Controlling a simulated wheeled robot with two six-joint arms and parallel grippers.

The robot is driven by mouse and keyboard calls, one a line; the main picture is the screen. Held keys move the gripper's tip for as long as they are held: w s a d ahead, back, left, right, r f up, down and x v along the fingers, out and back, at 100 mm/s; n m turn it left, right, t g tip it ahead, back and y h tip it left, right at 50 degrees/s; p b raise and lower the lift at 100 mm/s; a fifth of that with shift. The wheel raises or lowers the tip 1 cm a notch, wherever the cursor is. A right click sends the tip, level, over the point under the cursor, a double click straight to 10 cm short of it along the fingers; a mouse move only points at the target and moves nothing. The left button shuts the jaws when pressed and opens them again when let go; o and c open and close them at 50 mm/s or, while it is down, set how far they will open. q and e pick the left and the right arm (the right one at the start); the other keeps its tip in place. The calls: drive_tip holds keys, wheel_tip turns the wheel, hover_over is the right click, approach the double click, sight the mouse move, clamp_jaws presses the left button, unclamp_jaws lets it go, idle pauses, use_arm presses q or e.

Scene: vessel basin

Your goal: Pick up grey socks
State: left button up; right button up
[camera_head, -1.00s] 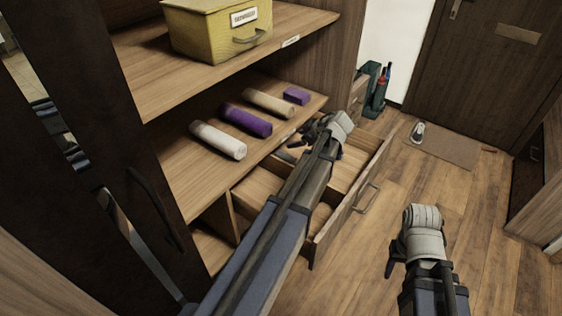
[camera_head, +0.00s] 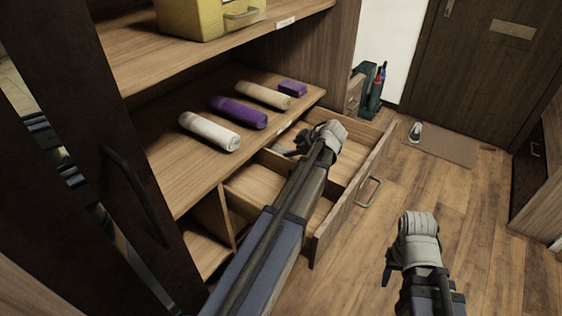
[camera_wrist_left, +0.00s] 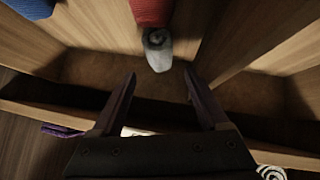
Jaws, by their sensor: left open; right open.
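The grey socks (camera_wrist_left: 157,48) show as a small rolled bundle in the left wrist view, lying on the drawer floor just beyond my left gripper (camera_wrist_left: 158,76). The open fingers sit on either side below it, with nothing between them. In the head view my left gripper (camera_head: 288,150) is over the open drawer (camera_head: 349,205), and the arm hides much of the drawer's inside. I cannot make out the socks there. My right gripper (camera_head: 390,270) is open and empty above the floor at the right.
A red item (camera_wrist_left: 150,12) touches or nearly touches the socks; a blue item (camera_wrist_left: 30,8) lies farther left. Wooden dividers split the drawer.

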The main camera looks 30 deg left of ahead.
use_arm(q)
drive_tip(key=shift+f+b, duration=0.35)
drive_tip(key=shift+f, duration=0.5)
drive_tip(key=shift+w+a+f, duration=0.15)
drive_tip(key=shift+a, duration=0.3)
use_arm(e)
drive_tip(key=shift+f, duration=0.95)
use_arm(q)
drive_tip(key=b+x, duration=0.4)
drive_tip(key=x, duration=0.2)
drive_tip(key=shift+a+f, duration=0.1)
use_arm(e)
wheel_tip(320, 180, down, 4)
drive_tip(key=shift+f, duration=0.1)
